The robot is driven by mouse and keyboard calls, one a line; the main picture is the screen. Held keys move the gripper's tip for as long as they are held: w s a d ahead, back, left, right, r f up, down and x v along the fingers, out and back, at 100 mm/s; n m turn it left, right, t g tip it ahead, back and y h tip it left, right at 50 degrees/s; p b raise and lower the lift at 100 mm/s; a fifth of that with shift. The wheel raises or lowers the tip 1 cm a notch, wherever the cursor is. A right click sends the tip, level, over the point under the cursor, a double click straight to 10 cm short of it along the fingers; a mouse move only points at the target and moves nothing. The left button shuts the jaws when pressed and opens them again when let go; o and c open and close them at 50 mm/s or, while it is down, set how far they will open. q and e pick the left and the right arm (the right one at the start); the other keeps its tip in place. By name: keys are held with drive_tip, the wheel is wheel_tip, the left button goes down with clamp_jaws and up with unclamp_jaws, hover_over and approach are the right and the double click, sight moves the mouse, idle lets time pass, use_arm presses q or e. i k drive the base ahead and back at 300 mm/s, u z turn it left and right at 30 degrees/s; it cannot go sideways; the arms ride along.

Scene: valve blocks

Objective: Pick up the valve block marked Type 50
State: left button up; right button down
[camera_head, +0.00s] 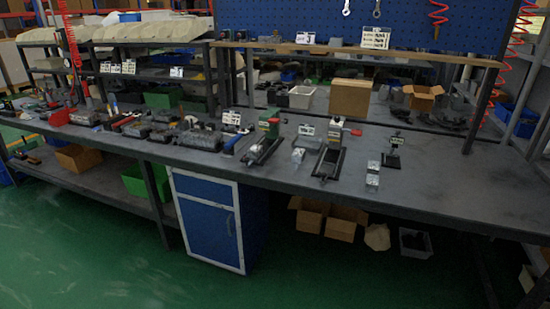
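Two small silvery blocks, one at the back (374,166) and one in front (372,181), stand close together on the right half of the long dark workbench (440,190). They look like the valve blocks. Any type marking on them is too small to read, so I cannot tell which is Type 50. Neither of my grippers is in view.
Left of the blocks are a black vise-like fixture (328,162) and a green-headed one (262,148). A small black stand (392,157) is to their right. Tools crowd the bench's left side. The bench's right end is clear. A blue cabinet (209,220) stands below.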

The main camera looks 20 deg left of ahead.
sight(254, 152)
drive_tip(key=z, duration=0.3)
drive_tip(key=i, duration=1.65)
drive_tip(key=u, duration=0.85)
